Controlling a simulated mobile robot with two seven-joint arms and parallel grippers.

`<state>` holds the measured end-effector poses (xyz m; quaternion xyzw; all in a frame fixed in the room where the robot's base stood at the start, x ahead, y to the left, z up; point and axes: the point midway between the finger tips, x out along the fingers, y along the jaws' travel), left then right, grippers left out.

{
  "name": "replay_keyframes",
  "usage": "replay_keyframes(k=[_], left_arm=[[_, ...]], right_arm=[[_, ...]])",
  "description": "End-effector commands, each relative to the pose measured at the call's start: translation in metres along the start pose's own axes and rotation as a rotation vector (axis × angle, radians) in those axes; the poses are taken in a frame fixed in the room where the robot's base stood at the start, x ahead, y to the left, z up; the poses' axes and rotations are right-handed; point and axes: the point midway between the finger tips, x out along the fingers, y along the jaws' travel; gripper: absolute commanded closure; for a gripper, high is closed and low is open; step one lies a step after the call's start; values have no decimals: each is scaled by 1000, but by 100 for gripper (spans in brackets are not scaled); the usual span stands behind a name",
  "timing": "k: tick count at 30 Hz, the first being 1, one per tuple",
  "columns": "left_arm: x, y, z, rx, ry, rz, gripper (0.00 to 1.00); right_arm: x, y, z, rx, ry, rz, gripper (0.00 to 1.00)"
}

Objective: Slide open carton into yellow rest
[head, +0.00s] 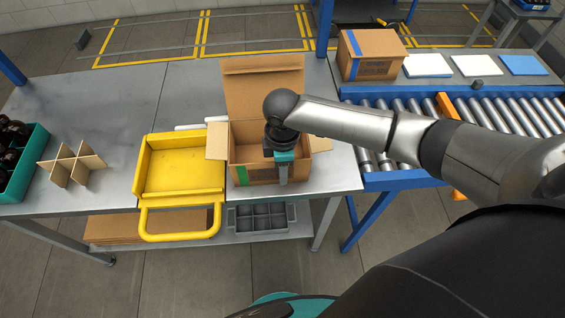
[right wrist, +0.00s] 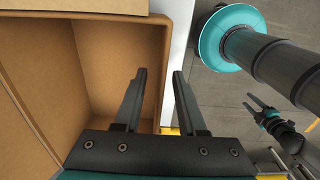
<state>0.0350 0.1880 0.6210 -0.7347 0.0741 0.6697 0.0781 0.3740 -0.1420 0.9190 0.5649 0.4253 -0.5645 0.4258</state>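The open brown carton (head: 252,174) stands on the grey table with its back flap raised and side flaps spread. Its inside looks empty in the right wrist view (right wrist: 110,50). The yellow rest (head: 180,172), a shallow tray with a front loop handle, lies just left of the carton. My right gripper (head: 283,178) is at the carton's front wall, right of centre. In the right wrist view its fingers (right wrist: 158,72) are apart, one over the inside and one outside the wall, with no visible grip. My left gripper (right wrist: 253,105) shows small there, fingers apart and empty, away from the carton.
A cardboard divider (head: 72,164) and a teal crate of amber bottles (head: 28,165) are on the left of the table. A roller conveyor (head: 480,108) with a closed carton (head: 371,54) behind it is on the right. A grey sectioned tray (head: 262,218) sits on the lower shelf.

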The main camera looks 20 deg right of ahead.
Motion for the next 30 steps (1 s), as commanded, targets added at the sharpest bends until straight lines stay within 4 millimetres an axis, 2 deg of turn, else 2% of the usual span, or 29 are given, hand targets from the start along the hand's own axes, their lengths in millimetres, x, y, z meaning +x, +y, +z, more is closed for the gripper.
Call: replay_keyframes(k=[7,18,30], left_arm=[[0,0,0,0,0,0,50],[0,0,0,0,0,-1,50],[0,-1,0,0,-1,-1,50]], right_arm=[[0,0,0,0,0,0,60],[0,0,0,0,-1,0,100],[0,0,0,0,-1,0,100]])
